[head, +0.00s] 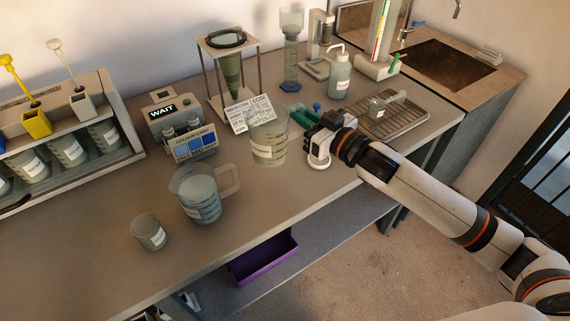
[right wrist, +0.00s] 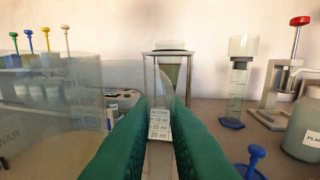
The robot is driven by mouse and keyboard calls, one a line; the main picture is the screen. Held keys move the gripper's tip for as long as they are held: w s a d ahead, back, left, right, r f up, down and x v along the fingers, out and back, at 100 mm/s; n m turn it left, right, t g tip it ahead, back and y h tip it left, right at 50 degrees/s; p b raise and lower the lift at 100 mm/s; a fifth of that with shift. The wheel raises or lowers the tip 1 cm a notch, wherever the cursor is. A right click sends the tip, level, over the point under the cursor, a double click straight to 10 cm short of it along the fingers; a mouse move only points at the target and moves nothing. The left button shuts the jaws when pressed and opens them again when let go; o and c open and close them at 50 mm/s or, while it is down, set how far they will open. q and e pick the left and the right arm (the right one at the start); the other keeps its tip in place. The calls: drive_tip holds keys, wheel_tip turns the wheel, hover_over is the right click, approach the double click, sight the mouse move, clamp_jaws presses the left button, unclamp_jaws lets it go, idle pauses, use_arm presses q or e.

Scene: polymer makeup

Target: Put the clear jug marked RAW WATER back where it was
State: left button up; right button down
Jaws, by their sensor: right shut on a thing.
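The clear jug marked RAW WATER (head: 267,143) is upright near the middle of the bench in the head view. In the right wrist view its clear wall (right wrist: 50,120) fills the left side, with part of the word RAW readable. My right gripper (head: 297,117) is at the jug's right side, its green fingers shut on the jug, seemingly at the handle. The fingers mostly hide the handle. In the right wrist view the fingers (right wrist: 158,115) point toward the dose card. I cannot tell whether the jug's base touches the bench. My left gripper is not in view.
A second handled jug (head: 200,196) and a small beaker (head: 149,232) stand at the front left. The WAIT device (head: 177,118), cone stand (head: 228,62), dose card (head: 243,116), cylinder (head: 291,50) and wash bottle (head: 340,74) stand behind. A drain tray (head: 418,117) is right.

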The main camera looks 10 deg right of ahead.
wheel_tip(320, 180, down, 8)
drive_tip(key=shift+r+b, duration=0.2)
drive_tip(key=shift+b, duration=0.25)
drive_tip(key=shift+f, duration=0.15)
drive_tip(key=c, duration=1.7)
unclamp_jaws()
drive_tip(key=shift+s+d, duration=0.1)
drive_tip(key=shift+s, duration=0.25)
drive_tip(key=v, duration=1.1)
drive_tip(key=shift+s+d+b, duration=0.1)
drive_tip(key=shift+s+b, duration=0.05)
drive_tip(key=shift+b, duration=0.15)
